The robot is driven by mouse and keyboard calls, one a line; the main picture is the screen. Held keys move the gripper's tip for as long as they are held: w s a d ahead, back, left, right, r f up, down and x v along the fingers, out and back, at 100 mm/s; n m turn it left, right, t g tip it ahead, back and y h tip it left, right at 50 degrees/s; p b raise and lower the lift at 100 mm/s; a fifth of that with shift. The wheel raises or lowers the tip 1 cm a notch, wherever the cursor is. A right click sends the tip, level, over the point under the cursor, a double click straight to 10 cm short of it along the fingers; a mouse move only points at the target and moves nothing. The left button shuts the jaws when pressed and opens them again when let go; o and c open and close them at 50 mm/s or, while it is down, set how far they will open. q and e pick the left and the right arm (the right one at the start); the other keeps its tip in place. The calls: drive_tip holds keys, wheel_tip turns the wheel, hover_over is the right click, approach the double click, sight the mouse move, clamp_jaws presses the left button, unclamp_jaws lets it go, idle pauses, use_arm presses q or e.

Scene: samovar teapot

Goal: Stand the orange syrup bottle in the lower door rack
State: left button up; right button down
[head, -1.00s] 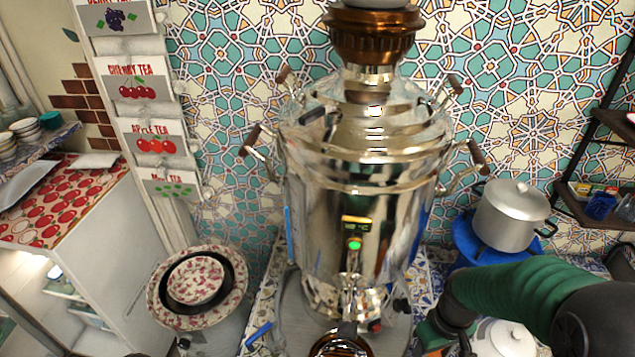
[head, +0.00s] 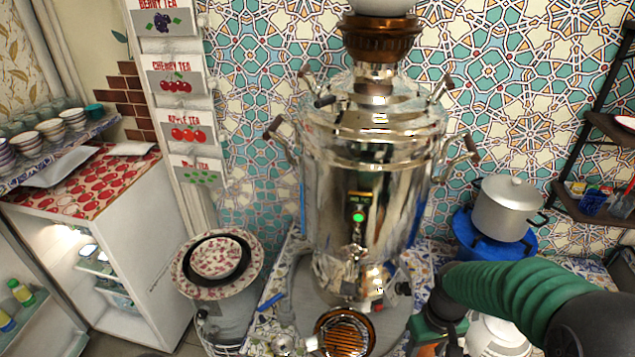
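The white fridge (head: 150,265) stands open at the left. My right gripper (head: 438,338) is at the bottom, right of the samovar, seen from behind my green-sleeved arm. A small orange patch (head: 428,350) shows under it; I cannot tell whether this is the syrup bottle. Its fingers are hidden. My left gripper is out of view.
The steel samovar (head: 375,175) stands in the middle, with a round brown grille (head: 345,334) before it. Patterned plates (head: 217,258) sit left of it. A steel pot (head: 505,210) stands on a blue burner at right. Cups (head: 52,130) line a shelf above the fridge.

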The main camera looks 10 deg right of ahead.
drive_tip(key=w+a+r, duration=0.2)
drive_tip(key=w+a, duration=0.3)
drive_tip(key=a, duration=0.2)
drive_tip(key=shift+m, duration=0.3)
drive_tip(key=s+f, duration=0.2)
drive_tip(key=f, duration=0.2)
drive_tip(key=shift+s+a+f, duration=0.35)
drive_tip(key=shift+s+a, duration=0.05)
drive_tip(key=shift+a, duration=0.1)
